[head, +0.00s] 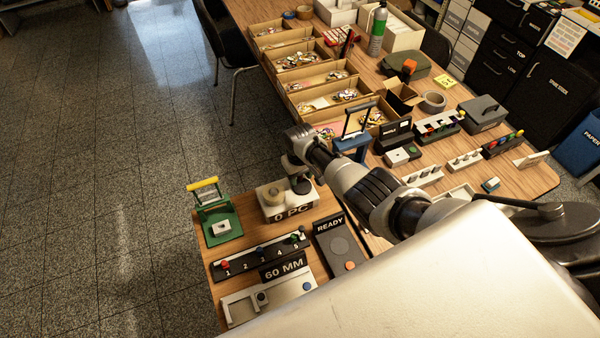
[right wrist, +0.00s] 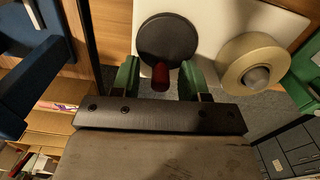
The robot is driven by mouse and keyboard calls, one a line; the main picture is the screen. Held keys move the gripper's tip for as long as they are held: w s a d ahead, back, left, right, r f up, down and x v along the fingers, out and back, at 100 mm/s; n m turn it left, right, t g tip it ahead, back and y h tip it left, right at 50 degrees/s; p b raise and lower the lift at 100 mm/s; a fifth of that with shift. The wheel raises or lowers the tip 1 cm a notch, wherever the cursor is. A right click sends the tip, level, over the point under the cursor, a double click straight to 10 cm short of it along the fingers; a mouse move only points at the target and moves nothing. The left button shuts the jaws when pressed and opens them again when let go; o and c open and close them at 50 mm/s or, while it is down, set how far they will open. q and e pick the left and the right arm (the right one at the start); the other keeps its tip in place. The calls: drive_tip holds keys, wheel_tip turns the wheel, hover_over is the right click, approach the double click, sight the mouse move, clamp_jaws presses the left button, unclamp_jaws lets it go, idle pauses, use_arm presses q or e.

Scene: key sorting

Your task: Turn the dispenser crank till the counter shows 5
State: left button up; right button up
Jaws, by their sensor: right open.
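The dispenser (head: 275,212) is a pale box near the front left of the table. Its counter plate (head: 293,214) reads "0 PC". A tan roll (head: 270,195) sits on its top; in the right wrist view the roll (right wrist: 250,64) is at the right. The crank is a dark disc (right wrist: 167,38) with a red handle (right wrist: 160,76). My right gripper (right wrist: 158,72) is open over the crank, its green fingers on either side of the red handle with gaps showing. In the head view my right wrist partly hides the crank. My left gripper is not in view.
A green stand with a yellow handle (head: 203,185) is left of the dispenser. A numbered strip (head: 262,259), a "60 MM" plate (head: 283,265) and a "READY" device (head: 336,247) stand in front. A blue stand (head: 353,146) is behind my right arm. Open trays (head: 300,84) lie further back.

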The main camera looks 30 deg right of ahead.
wheel_tip(320, 180, up, 11)
drive_tip(key=shift+f+p, duration=0.1)
drive_tip(key=shift+p, duration=0.7)
